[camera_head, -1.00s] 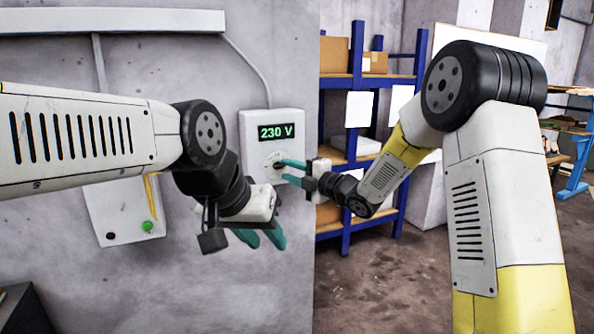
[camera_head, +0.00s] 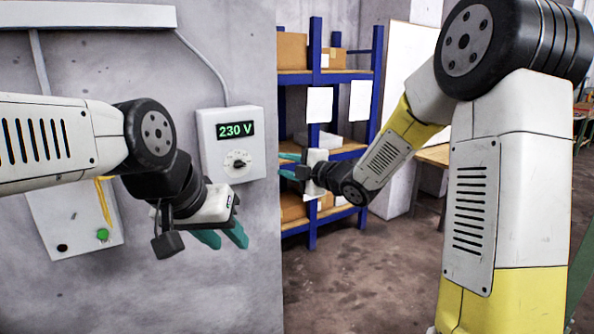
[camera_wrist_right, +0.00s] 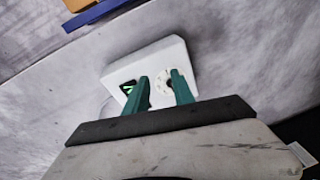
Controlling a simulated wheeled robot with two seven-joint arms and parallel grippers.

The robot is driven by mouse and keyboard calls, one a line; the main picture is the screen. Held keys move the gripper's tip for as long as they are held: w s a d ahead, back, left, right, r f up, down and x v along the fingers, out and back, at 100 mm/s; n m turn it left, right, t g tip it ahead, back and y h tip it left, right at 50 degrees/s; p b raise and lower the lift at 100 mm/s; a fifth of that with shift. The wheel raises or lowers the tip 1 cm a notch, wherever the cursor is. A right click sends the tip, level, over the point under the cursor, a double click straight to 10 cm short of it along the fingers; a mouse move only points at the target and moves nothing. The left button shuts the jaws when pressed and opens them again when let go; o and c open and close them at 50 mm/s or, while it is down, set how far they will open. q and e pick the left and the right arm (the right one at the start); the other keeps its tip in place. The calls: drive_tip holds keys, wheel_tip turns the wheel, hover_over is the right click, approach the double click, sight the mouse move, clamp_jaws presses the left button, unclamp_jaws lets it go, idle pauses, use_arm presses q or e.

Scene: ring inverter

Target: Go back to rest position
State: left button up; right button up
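The white inverter box (camera_head: 210,158) hangs on the grey wall. Its lit display (camera_head: 236,130) reads 230 V in green, and its dial (camera_head: 238,162) is uncovered in the head view. My right gripper (camera_head: 289,166) is to the right of the box, clear of the dial, with its teal fingers apart and nothing between them. In the right wrist view, the box (camera_wrist_right: 172,52) lies beyond the spread fingers of my right gripper (camera_wrist_right: 158,82). My left gripper (camera_head: 229,243) hangs below the box, fingers apart and empty, pointing down and right.
A lower wall panel (camera_head: 80,228) with a green button (camera_head: 102,235) is partly behind my left arm. A blue shelf rack (camera_head: 316,52) with cardboard boxes stands behind my right gripper. The concrete floor (camera_head: 350,285) in front of it is clear.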

drive_tip(key=s+d+r+m+h, duration=0.1)
drive_tip(key=s+d+m+h, duration=0.3)
drive_tip(key=d+m, duration=0.4)
drive_tip(key=s+d+r+m+h, duration=0.2)
drive_tip(key=s+d+m+h, duration=0.35)
drive_tip(key=d, duration=0.35)
drive_tip(key=s+d+f+m+g, duration=0.1)
drive_tip(key=s+m, duration=0.4)
drive_tip(key=s, duration=0.5)
drive_tip(key=s+d+f+m+g, duration=0.2)
drive_tip(key=s+f+m+g, duration=0.2)
drive_tip(key=s, duration=0.7)
drive_tip(key=shift+s+d+m+g, duration=0.15)
drive_tip(key=shift+d+m+g, duration=0.15)
drive_tip(key=shift+m, duration=0.65)
